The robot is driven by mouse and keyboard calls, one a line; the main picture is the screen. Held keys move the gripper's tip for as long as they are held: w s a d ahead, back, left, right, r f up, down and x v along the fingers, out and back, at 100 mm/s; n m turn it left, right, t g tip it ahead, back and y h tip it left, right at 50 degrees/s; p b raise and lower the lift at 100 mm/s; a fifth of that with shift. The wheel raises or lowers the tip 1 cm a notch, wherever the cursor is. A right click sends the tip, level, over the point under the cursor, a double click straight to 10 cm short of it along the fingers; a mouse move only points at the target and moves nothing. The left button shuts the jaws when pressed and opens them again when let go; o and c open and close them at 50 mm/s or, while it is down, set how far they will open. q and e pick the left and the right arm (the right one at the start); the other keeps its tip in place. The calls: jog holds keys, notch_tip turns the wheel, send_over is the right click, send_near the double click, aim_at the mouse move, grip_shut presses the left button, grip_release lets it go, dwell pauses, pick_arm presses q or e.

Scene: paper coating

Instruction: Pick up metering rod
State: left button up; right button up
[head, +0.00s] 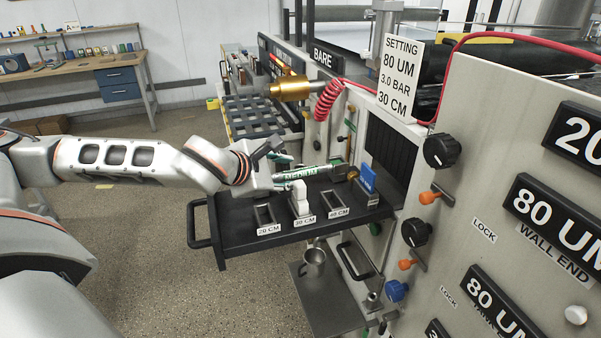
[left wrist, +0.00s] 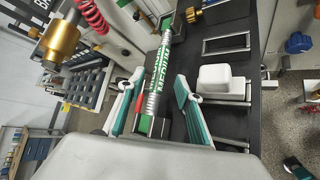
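The metering rod (head: 310,171) is silver with a green band marked MEDIUM and lies across the rear of a dark pull-out tray (head: 240,234). My left gripper (head: 279,166) is at the rod's left end. In the left wrist view the rod (left wrist: 152,106) runs lengthwise between the two spread teal-padded fingers (left wrist: 159,78), with a gap visible on the right side. Its far end is at a dark block with a green edge.
A white block (head: 300,201) stands at the 30 CM slot, close to the left gripper. Empty frames (head: 264,214) mark 20 CM and 40 CM. A blue block (head: 368,184) stands at the tray's right. The machine panel (head: 470,180) with knobs borders the right; floor is open left.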

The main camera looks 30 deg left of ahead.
aim_at(298, 171)
pick_arm(q)
jog(key=shift+x, duration=2)
grip_shut()
jog(key=shift+r, duration=0.15)
